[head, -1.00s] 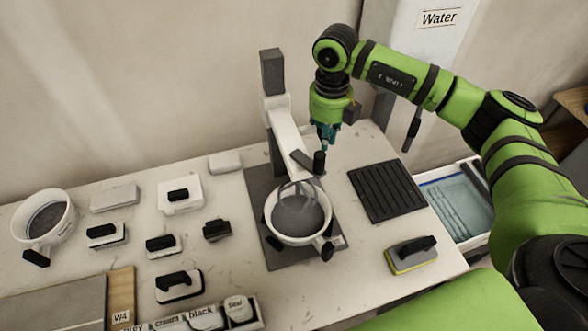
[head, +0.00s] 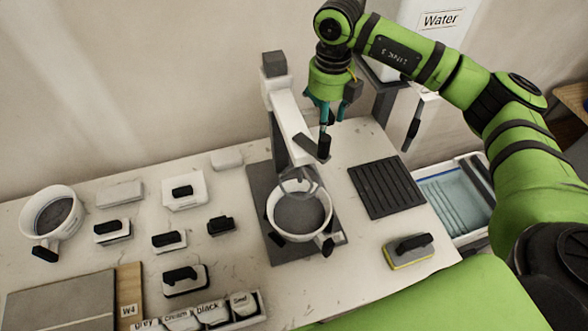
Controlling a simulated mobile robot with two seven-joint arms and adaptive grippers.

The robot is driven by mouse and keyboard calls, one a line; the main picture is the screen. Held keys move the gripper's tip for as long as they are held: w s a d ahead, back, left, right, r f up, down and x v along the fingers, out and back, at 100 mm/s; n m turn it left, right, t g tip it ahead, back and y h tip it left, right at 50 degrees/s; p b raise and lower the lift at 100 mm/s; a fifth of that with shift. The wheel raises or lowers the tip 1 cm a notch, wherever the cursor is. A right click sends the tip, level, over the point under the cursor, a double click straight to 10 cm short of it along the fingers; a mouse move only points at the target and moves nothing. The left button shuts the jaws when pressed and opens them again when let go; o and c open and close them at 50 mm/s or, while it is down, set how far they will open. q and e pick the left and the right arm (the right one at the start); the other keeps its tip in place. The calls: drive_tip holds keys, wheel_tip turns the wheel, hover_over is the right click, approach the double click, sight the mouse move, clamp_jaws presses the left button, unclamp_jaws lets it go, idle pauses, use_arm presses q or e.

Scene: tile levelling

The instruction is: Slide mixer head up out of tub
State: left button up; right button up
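The mixer stands on a dark base plate (head: 262,185). Its white head (head: 285,105) sits high on the grey column, with a dark handle (head: 324,146) at the front. The wire whisk (head: 298,181) hangs over the back of the white tub (head: 272,218); whether its lower end clears the rim is hard to tell. The tub holds grey mix. My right gripper (head: 323,113) is just above the handle, its teal fingers apart and apparently empty. My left gripper is out of view.
A black ribbed mat (head: 386,189) and a yellow-edged sponge float (head: 408,251) lie right of the mixer. Several handled blocks and a second white tub (head: 50,214) are on the left. A water basin (head: 455,203) stands beyond the right table edge.

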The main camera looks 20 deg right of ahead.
drive_tip(key=shift+s+d+f, duration=0.1)
drive_tip(key=shift+s, duration=0.2)
drive_tip(key=shift+r+p, duration=2)
drive_tip(key=shift+r, duration=1.55)
drive_tip(key=shift+f, duration=0.1)
